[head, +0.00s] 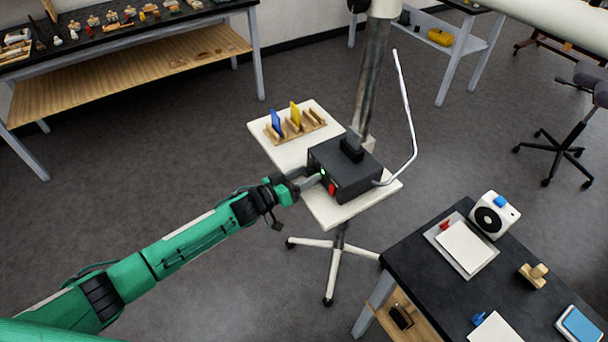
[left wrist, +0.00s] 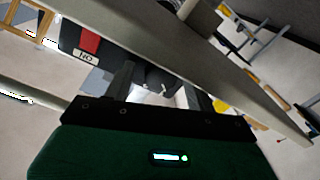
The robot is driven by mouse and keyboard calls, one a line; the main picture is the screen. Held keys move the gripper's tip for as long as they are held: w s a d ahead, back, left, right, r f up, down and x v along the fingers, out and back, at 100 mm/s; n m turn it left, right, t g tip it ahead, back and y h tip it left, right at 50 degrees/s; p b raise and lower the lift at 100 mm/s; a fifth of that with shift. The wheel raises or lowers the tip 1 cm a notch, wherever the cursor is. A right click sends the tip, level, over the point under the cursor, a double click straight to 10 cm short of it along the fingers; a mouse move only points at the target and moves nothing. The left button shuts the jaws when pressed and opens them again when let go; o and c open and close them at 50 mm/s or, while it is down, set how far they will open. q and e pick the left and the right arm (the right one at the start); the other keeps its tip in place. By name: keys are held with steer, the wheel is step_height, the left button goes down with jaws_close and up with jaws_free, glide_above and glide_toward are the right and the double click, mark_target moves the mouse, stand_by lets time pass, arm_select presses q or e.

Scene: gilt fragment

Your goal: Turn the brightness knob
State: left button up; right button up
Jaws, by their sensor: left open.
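A black control box (head: 346,168) sits on a small white stand top (head: 328,208). A red switch (head: 331,188) is on its front face.
A wooden rack (head: 296,126) with blue and yellow plates stands on the same top, behind the box. A metal post and a bent pale rod (head: 406,105) rise by the box. A dark table (head: 420,268) stands at front right. Open floor lies around the stand.

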arm_select(q)
steer(key=c, duration=1)
arm_select(e)
steer(key=shift+a, duration=0.35)
steer(key=shift+f, duration=0.15)
arm_select(q)
steer(key=m+b, duration=0.2)
steer(key=m, duration=0.2)
steer(key=shift+f, duration=0.15)
steer(key=shift+m+b, duration=0.4)
steer(key=shift+m, duration=1)
arm_select(e)
steer(key=shift+d+f, duration=0.15)
steer(key=shift+f, duration=0.5)
steer(key=shift+d+f, duration=0.15)
steer(key=shift+f, duration=0.5)
steer(key=shift+a, duration=0.15)
